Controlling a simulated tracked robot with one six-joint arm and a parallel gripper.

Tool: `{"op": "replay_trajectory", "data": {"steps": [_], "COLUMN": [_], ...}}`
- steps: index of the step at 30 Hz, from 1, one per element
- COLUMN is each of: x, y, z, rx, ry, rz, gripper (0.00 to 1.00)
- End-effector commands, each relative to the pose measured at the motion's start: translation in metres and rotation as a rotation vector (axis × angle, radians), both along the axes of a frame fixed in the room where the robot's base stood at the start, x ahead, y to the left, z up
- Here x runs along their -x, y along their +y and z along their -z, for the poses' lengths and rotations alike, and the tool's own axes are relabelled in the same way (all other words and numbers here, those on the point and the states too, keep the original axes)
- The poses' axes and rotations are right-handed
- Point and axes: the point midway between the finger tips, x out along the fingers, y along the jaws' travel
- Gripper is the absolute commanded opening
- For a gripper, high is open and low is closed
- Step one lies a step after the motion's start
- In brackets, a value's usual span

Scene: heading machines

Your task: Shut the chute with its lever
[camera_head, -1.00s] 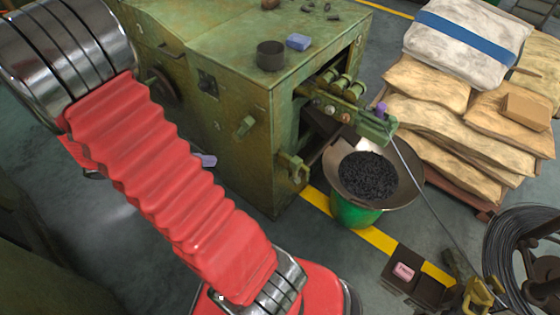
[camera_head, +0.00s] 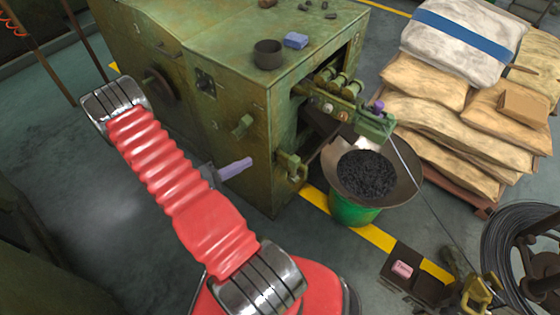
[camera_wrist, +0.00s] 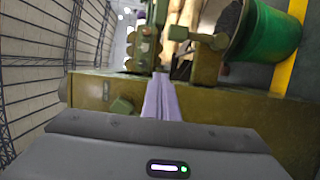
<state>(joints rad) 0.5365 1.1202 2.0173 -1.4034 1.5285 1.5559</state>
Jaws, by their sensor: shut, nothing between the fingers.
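The green machine (camera_head: 190,60) has a dark chute (camera_head: 322,128) at its front, sloping to a wide pan of black pieces (camera_head: 368,175). A green bracket or lever (camera_head: 290,165) sticks out of the machine's face left of the chute; it also shows in the wrist view (camera_wrist: 198,40). A purple knob (camera_head: 378,106) sits on the green roller block above the chute. Which of these is the chute's lever I cannot tell for sure. My gripper (camera_head: 247,162) is shut and empty, left of the bracket and apart from it. Its lilac fingers (camera_wrist: 160,82) point toward the machine's front.
A green bucket (camera_head: 355,211) stands under the pan. Stacked sacks (camera_head: 450,120) are at the right, with a wire coil (camera_head: 520,250) below them. A dark box (camera_head: 415,283) is on the floor. A small knob (camera_head: 243,125) juts from the machine's side.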

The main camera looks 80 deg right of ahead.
Motion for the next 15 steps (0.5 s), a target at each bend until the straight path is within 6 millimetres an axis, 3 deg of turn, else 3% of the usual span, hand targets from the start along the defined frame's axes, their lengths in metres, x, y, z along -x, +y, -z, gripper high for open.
{"op": "replay_trajectory", "data": {"steps": [6,15], "x": [0.012,0.013], "y": [-0.008,-0.009], "z": [0.029,0.032], "rx": [0.034,0.041], "ry": [0.019,0.019], "rz": [-0.043,-0.051], "gripper": [0.0,0.0]}}
